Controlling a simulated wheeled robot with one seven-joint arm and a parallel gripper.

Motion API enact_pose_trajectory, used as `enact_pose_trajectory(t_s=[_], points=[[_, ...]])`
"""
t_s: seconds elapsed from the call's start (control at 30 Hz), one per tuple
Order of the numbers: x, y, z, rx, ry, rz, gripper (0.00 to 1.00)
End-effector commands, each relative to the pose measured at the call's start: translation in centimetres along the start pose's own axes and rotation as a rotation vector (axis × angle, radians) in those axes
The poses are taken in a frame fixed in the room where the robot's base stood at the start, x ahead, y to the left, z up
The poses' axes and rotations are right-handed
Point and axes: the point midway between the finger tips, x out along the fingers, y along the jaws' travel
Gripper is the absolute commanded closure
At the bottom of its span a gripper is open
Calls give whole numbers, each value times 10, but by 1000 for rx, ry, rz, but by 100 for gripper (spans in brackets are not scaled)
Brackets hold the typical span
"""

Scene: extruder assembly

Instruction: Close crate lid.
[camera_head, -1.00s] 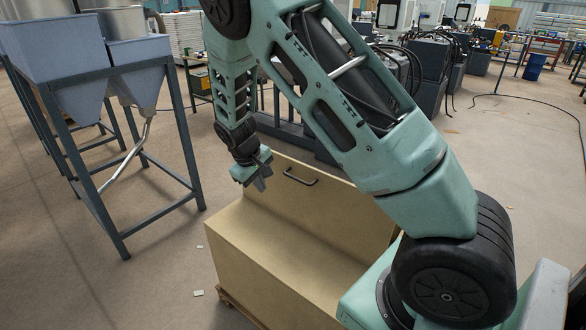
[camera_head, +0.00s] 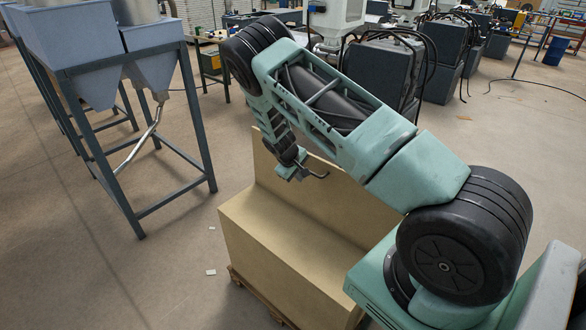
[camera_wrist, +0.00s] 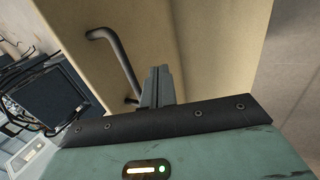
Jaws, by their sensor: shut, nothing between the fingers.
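The tan crate (camera_head: 262,270) stands on a wooden pallet. Its lid (camera_head: 345,200) is raised upright along the crate's far side; it also fills much of the wrist view (camera_wrist: 205,50). A dark bar handle (camera_head: 318,175) is on the lid's face near its upper edge. In the wrist view the handle (camera_wrist: 116,55) is left of my fingers. My gripper (camera_head: 292,175) is in front of the lid, close beside the handle. Its fingers (camera_wrist: 158,75) are together and empty, and I cannot tell whether they touch the lid. My arm hides part of the lid.
A blue-grey hopper on a metal frame (camera_head: 200,130) stands left of the crate. Dark machines with cables (camera_head: 450,70) are behind. Small white scraps (camera_head: 211,272) lie on the otherwise open floor to the crate's left.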

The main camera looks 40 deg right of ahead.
Motion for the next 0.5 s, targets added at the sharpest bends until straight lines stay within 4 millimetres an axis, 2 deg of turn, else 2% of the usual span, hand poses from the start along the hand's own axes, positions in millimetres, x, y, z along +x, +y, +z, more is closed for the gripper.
enact_pose_trajectory(t_s=[0.03,0.2,0.5], points=[[-2,10,1,3,-2,0,100],[4,22,0,1,-1,0,100],[6,24,0,-1,-1,0,100]])
